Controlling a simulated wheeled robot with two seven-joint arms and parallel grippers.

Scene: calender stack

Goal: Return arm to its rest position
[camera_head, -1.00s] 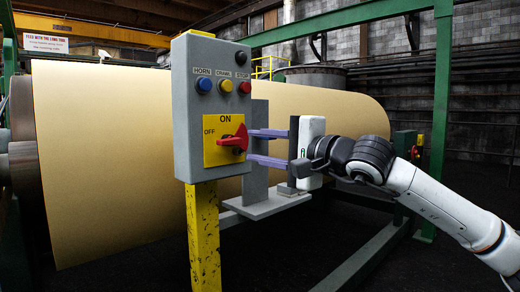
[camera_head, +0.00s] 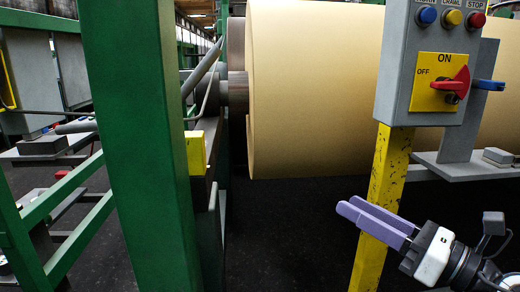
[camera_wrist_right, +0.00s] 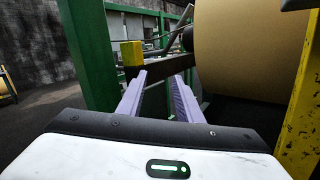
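My right gripper (camera_head: 347,204) is at the lower right of the head view, low in front of the yellow post and below the control box. Its two purple fingers are spread with nothing between them. In the right wrist view the fingers (camera_wrist_right: 158,80) also stand apart with an empty gap. The grey control box (camera_head: 398,60) is above the gripper, clear of it. Its red rotary switch (camera_head: 456,85) sits on a yellow ON/OFF plate (camera_head: 428,98); the handle slants up to the right. My left gripper is not in view.
The yellow post (camera_head: 388,180) under the box stands close behind the right gripper. A large green column (camera_head: 140,130) and green rails are on the left. The big tan roll (camera_head: 310,90) fills the back. Dark floor (camera_head: 285,230) between column and post is clear.

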